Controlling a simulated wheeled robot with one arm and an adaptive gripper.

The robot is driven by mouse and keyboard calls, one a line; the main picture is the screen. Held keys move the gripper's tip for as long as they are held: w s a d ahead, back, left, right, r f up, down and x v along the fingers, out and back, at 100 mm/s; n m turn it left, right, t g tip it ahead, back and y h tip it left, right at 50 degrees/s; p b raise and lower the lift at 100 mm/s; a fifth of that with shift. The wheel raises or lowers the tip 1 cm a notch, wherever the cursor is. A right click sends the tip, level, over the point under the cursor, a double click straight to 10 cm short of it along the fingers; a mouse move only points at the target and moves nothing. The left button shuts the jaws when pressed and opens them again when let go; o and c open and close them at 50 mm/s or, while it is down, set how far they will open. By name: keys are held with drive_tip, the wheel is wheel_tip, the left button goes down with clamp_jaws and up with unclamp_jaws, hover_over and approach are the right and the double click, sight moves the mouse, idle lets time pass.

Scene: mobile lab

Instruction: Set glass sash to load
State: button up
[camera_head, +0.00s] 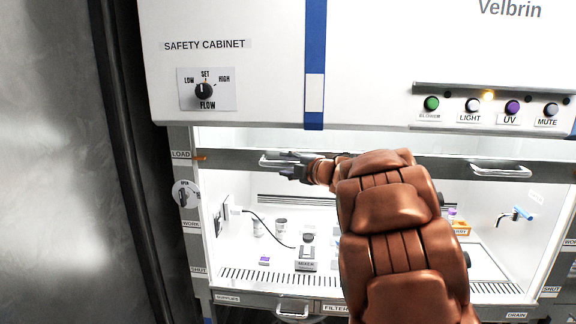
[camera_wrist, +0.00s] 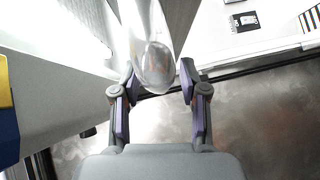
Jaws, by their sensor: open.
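The glass sash of the safety cabinet is raised, with its dark lower rail (camera_head: 450,163) high across the opening. An orange marker (camera_head: 200,157) at the rail's left end is about level with the LOAD label (camera_head: 181,154). The WORK label (camera_head: 191,224) and SHUT label (camera_head: 198,270) are lower on the left post. The rail has a left handle (camera_head: 268,160) and a right handle (camera_head: 500,170). My gripper (camera_head: 288,165) is open at the left handle. In the wrist view a shiny rounded handle (camera_wrist: 155,65) lies between the spread fingers (camera_wrist: 157,88); I cannot tell contact.
Below the sash, the cabinet interior holds a mixer (camera_head: 306,258), small containers (camera_head: 281,226) and a tap (camera_head: 515,214). A flow knob (camera_head: 203,91) and several buttons (camera_head: 472,105) are on the white front above. A grey metal surface (camera_head: 50,170) stands at left.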

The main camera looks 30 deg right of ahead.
drive_tip(key=shift+s, duration=0.1)
drive_tip(key=v, duration=1.1)
drive_tip(key=shift+s+d, duration=0.15)
drive_tip(key=shift+s, duration=0.25)
drive_tip(key=shift+r, duration=0.1)
drive_tip(key=shift+w+r, duration=0.1)
